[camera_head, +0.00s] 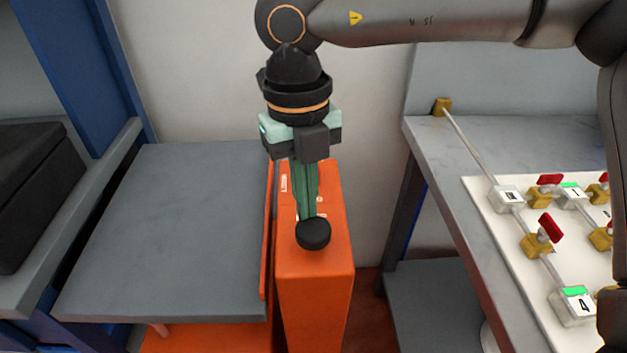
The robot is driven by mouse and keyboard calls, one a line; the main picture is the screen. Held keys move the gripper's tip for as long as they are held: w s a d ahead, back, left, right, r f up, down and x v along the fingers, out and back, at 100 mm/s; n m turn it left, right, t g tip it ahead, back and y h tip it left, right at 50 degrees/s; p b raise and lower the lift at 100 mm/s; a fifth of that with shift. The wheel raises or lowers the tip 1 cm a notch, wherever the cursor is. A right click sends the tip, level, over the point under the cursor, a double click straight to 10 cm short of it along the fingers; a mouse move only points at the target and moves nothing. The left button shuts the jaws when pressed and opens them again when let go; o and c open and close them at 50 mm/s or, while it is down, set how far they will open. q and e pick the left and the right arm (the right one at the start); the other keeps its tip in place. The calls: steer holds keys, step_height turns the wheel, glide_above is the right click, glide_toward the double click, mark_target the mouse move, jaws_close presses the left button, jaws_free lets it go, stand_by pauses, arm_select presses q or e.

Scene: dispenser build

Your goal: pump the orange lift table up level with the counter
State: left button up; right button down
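The orange lift table has a flat grey top (165,225) and an orange base (205,338) below it. An orange housing (315,285) stands along its right side, with a round black knob (313,235) above its top. My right gripper (308,214) points down with its green fingers together, tips at the knob's far edge. I cannot tell whether they touch it or hold anything thin. A grey counter (440,150) stands to the right, across a gap. The lift top looks lower than the grey surface at left. My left gripper is out of view.
A blue-posted rack (85,70) at left holds a black case (35,190) on its grey surface (75,220). A white board (545,310) with red-handled valves and labelled blocks lies on the right counter. A pale wall closes the back. The lift top is bare.

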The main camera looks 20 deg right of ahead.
steer(key=shift+w+r, duration=0.2)
steer(key=shift+w, duration=0.6)
arm_select(q)
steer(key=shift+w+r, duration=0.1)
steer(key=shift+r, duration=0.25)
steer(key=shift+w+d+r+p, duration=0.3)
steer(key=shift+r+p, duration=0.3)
steer(key=shift+p, duration=0.35)
arm_select(e)
step_height(320, 180, up, 12)
steer(key=w, duration=0.1)
steer(key=shift+r, duration=0.25)
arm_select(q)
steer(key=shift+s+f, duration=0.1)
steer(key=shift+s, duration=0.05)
arm_select(e)
steer(key=shift+a, duration=0.1)
